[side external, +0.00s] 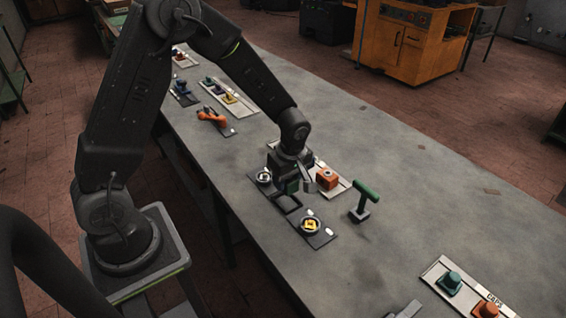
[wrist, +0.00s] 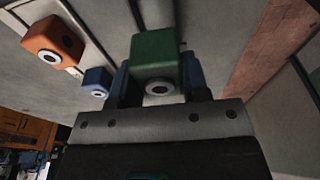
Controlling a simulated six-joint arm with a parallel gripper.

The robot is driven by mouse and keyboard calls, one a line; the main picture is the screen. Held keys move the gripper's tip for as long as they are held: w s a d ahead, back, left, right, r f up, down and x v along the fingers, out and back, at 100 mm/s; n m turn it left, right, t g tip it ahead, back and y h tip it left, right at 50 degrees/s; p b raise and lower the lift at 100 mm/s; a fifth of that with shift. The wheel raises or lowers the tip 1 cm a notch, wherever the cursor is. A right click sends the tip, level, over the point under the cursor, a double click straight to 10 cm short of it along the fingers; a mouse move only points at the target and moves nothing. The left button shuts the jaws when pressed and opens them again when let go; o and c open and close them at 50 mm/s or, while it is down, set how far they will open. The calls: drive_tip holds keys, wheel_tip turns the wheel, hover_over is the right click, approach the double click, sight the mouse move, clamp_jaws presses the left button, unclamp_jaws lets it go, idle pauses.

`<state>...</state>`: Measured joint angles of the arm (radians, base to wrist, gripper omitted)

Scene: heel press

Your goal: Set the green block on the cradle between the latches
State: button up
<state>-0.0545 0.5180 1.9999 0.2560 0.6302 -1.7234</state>
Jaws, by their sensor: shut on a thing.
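My gripper (side external: 293,184) is shut on the green block (side external: 292,187). In the wrist view the green block (wrist: 154,55) sits between the two fingers, with a white-ringed dark hole on its face. In the side view the block is partly hidden by the gripper. A dark square frame, apparently the cradle (side external: 288,207), lies on the bench just below the block. I cannot tell whether block and frame touch. Two round dial-like parts, apparently the latches, flank it: one at upper left (side external: 264,177), one with yellow at lower right (side external: 310,225).
An orange block (side external: 327,179) stands on a pale strip right of my gripper; a blue block (wrist: 97,81) is near it. A green T-handle (side external: 366,194) stands farther right. Teal (side external: 451,280) and orange pieces sit on a near tray.

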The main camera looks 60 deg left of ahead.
sight(287, 203)
drive_tip(key=shift+f, duration=2.3)
drive_tip(key=shift+f, duration=0.6)
drive_tip(key=o, duration=1.1)
drive_tip(key=shift+o, duration=0.2)
drive_tip(key=shift+r, duration=0.1)
drive_tip(key=r, duration=0.4)
drive_tip(key=d+r, duration=0.1)
drive_tip(key=r, duration=0.4)
drive_tip(key=d+r, duration=0.1)
drive_tip(key=r, duration=0.3)
drive_tip(key=shift+r, duration=0.25)
